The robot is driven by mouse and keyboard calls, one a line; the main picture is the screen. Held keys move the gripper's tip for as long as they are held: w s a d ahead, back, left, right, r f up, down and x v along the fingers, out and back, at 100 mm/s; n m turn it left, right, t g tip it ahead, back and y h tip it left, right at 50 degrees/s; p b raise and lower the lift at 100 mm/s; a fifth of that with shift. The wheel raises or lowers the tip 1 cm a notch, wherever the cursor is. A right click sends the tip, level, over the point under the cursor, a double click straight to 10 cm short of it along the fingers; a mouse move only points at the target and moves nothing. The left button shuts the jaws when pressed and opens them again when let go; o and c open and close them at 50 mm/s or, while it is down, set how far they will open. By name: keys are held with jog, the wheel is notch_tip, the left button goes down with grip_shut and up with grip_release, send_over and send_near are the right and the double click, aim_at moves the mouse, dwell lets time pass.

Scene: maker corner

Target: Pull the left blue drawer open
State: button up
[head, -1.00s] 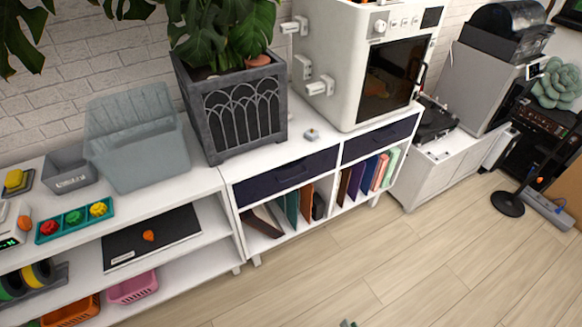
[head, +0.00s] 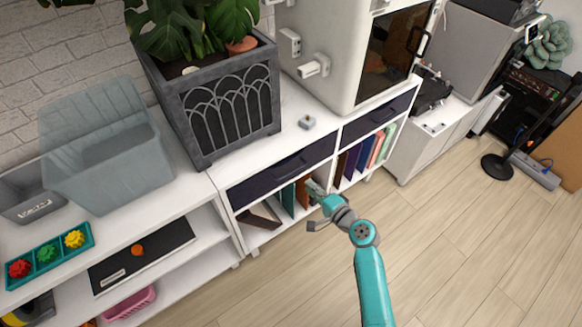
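The left blue drawer (head: 258,187) is a dark navy front in the white cabinet, with a dark bar handle (head: 291,167) across it. It looks shut, flush with the cabinet. A second navy drawer (head: 380,114) is to its right and also looks shut. My gripper (head: 313,187) is at the end of my teal arm, in front of the cabinet, just below and right of the left drawer's handle in the picture. I see no contact with the handle. The fingers are too small to tell whether they are open or shut.
Books and folders (head: 288,199) stand in the open compartments below the drawers. A grey planter (head: 228,112), a small grey item (head: 307,121) and a white machine (head: 345,60) stand on top. A shelf unit (head: 185,205) adjoins on the left. The wooden floor (head: 445,240) in front is clear.

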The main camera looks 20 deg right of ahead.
aim_at(293, 172)
jog(key=x, duration=1)
jog(key=shift+w+a, duration=0.1)
jog(key=shift+w, duration=0.1)
grip_shut()
